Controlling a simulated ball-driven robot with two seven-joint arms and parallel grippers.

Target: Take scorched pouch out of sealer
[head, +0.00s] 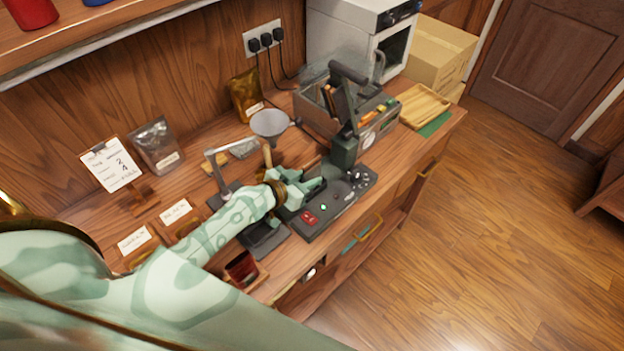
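The sealer (340,200) is a dark grey device on the wooden counter. It has a flat base with red and white buttons, and a dark arm standing raised at its back. My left gripper (309,190), pale green, is low over the left part of the sealer base. Its fingers are small here, and I cannot tell whether they are open or hold anything. I cannot make out a scorched pouch in the sealer; my gripper and arm cover part of it. My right gripper is out of view.
A gold pouch (246,96) and a grey pouch (156,146) stand near the wall. A metal funnel (269,123) is close behind my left gripper. A grey tool bin (318,114) stands behind the sealer. A wooden tray (423,104) lies at the counter's right end.

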